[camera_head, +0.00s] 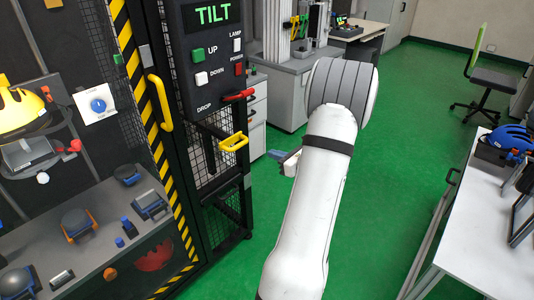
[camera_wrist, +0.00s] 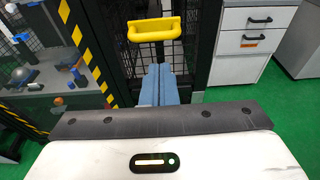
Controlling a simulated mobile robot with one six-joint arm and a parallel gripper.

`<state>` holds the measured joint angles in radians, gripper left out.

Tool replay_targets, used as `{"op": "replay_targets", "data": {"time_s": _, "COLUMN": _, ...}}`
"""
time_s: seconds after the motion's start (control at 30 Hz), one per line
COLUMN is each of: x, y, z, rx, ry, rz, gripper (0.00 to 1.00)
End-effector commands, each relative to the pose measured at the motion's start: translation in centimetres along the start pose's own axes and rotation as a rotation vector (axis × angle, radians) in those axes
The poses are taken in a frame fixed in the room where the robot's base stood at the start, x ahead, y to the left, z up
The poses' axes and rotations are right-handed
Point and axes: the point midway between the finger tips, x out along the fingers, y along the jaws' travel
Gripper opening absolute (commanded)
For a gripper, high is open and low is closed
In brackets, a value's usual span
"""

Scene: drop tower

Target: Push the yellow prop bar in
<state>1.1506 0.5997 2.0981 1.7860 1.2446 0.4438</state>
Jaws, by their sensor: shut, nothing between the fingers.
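The yellow prop bar (camera_head: 234,142) sticks out of the mesh side of the drop tower, below the control panel. It shows in the wrist view (camera_wrist: 154,29) as a yellow U-shaped handle, top centre. My gripper (camera_head: 279,155) is to the right of the bar in the head view, with floor showing between them. In the wrist view, its blue-grey fingers (camera_wrist: 157,68) are together and empty, pointing toward the bar, their tips just below it in the picture. I see no contact. Most of the gripper is hidden by my arm in the head view.
The control panel (camera_head: 212,60) reads TILT, with a red lever (camera_head: 238,96) below it. A yellow door handle (camera_head: 160,103) stands on the striped frame. A white drawer cabinet (camera_wrist: 244,44) is right of the tower. A white table (camera_head: 478,220) is at right. Green floor lies between.

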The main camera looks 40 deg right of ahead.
Motion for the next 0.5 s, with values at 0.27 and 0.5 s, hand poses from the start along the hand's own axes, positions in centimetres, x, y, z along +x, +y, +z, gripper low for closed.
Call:
{"op": "replay_targets", "data": {"time_s": 0.27, "x": 6.0, "y": 0.2, "z": 0.0, "rx": -0.001, "ry": 0.001, "rz": 0.006, "gripper": 0.00}}
{"op": "replay_targets", "data": {"time_s": 0.5, "x": 10.3, "y": 0.1, "z": 0.1, "rx": -0.001, "ry": 0.001, "rz": 0.003, "gripper": 0.00}}
